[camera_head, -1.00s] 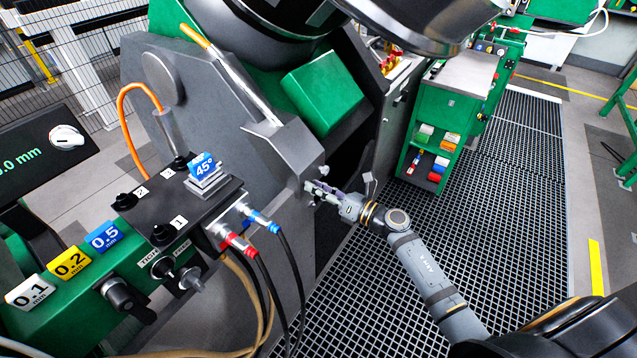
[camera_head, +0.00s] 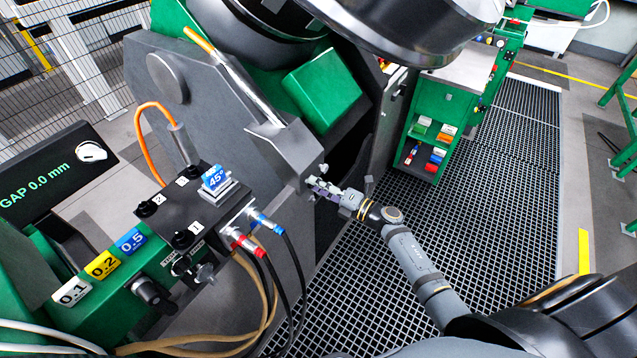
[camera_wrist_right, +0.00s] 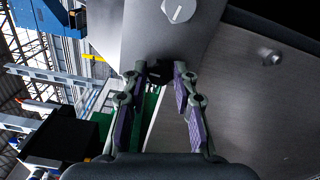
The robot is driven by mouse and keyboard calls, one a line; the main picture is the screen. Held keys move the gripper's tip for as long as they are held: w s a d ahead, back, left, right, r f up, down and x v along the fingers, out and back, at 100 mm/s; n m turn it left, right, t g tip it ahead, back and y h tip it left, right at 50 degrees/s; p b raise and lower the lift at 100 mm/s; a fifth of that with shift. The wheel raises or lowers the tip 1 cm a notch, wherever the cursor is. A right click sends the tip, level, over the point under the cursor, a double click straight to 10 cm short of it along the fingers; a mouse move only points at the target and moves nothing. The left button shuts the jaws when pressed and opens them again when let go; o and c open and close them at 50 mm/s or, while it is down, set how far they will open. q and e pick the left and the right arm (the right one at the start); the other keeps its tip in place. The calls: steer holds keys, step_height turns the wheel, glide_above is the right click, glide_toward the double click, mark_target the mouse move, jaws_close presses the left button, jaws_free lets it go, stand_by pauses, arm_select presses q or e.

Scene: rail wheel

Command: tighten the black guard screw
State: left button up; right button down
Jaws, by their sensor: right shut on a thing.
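The grey metal guard (camera_head: 291,150) stands at the side of the green machine, with a silver slotted screw (camera_wrist_right: 178,10) on its face. The black guard screw (camera_wrist_right: 156,72) shows small and dark at the guard's lower edge in the right wrist view. My right gripper (camera_wrist_right: 158,74) has its fingertips on either side of this screw and is shut on it. In the head view my right gripper (camera_head: 312,184) reaches the guard's lower corner from the right; the black screw is hidden there by the fingers. My left gripper is in neither view.
A gap display (camera_head: 45,180) reads 0.0 mm. A green cart (camera_head: 440,125) stands behind, and the floor grating (camera_head: 480,220) is clear.

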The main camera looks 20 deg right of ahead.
steer(key=shift+m, duration=0.4)
steer(key=c, duration=1)
jaws_free()
steer(key=shift+c, duration=0.2)
steer(key=v, duration=1.2)
steer(key=shift+d, duration=0.1)
